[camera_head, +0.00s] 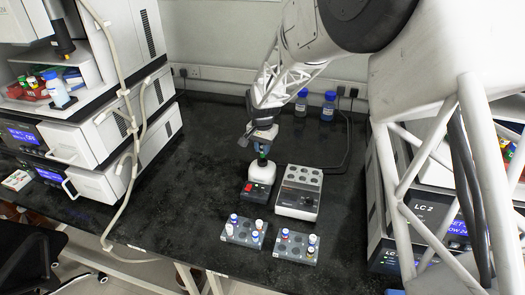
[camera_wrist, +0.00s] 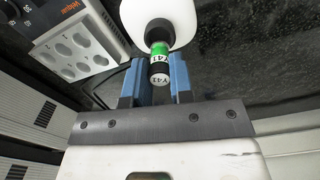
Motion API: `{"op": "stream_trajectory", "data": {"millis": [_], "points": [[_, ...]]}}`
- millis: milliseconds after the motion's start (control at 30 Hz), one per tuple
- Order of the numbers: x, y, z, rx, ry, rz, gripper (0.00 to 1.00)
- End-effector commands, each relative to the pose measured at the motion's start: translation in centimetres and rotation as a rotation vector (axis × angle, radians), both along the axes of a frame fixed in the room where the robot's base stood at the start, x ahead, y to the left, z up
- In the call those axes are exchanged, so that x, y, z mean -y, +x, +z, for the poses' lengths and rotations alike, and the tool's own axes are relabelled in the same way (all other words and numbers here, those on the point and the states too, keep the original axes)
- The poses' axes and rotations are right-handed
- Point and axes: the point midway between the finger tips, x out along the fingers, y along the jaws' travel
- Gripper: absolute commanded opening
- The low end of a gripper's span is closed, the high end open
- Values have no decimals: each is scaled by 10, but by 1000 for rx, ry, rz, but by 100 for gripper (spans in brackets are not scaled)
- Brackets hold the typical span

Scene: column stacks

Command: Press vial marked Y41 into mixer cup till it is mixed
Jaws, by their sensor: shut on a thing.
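My gripper (camera_wrist: 160,75) has its two blue fingers on either side of a vial and is shut on it. The mixer (camera_head: 259,174) has a white top and a dark front with a red patch. Its black cup (camera_wrist: 158,30) lies at the vial's far end; I cannot tell how firmly they touch.
A grey block device with round wells (camera_head: 299,192) stands close right of the mixer. Two vial racks (camera_head: 243,233) (camera_head: 296,247) are in front. Two blue-capped bottles (camera_head: 328,106) (camera_head: 301,103) stand behind. Instrument stacks flank the black bench, which is clear left of the mixer.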

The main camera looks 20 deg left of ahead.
Motion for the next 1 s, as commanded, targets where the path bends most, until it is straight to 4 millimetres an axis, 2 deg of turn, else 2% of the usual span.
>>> {"op": "stream_trajectory", "data": {"millis": [433,1000], "points": [[0,0,22,0,0,0,5],[0,0,24,0,0,0,5]]}}
